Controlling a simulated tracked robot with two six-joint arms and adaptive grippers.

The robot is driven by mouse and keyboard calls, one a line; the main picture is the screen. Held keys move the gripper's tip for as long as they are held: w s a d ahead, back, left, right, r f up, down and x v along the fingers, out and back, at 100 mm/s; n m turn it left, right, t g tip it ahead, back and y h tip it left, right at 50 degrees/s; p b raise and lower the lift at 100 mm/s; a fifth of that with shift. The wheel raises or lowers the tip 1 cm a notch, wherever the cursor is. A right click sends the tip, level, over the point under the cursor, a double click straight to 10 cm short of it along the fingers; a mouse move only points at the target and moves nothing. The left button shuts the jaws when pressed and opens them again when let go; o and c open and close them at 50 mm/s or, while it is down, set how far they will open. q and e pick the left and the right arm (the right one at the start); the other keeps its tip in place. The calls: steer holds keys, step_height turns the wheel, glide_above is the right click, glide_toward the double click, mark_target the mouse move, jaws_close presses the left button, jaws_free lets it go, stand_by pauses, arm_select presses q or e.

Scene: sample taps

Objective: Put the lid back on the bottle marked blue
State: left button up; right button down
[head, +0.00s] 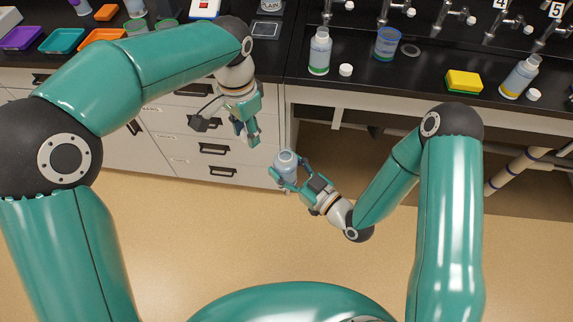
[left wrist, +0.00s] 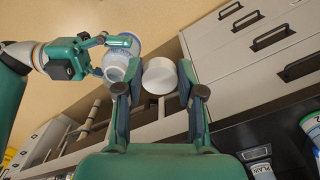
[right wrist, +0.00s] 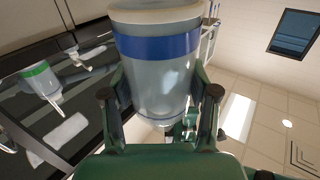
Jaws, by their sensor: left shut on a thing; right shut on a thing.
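My left gripper (head: 245,139) is shut on a white round lid (left wrist: 160,77), seen clearly between its fingers in the left wrist view. My right gripper (head: 288,174) is shut on the sides of a pale, translucent bottle (head: 286,160). In the right wrist view this bottle (right wrist: 158,80) shows a blue band. It is held in the air in front of the counter, its top facing up in the head view. The left gripper with the lid is up and left of the bottle, apart from it.
On the black counter stand a green-marked bottle (head: 319,52) with a white lid (head: 346,70) beside it, a blue-rimmed cup (head: 387,44), a yellow sponge (head: 464,81) and a yellow-marked bottle (head: 518,78). Drawers (head: 215,150) lie behind my grippers. The floor in front is clear.

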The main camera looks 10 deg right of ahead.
arm_select(q)
step_height(320, 180, up, 3)
steer(key=m, duration=0.2)
glide_above(283, 153)
steer(key=shift+d+f, duration=0.1)
steer(key=shift+f, duration=0.05)
steer(key=shift+f, duration=0.1)
steer(key=shift+f, duration=1.95)
steer(key=shift+s, duration=0.1)
steer(key=shift+f, duration=0.85)
steer(key=shift+f, duration=0.55)
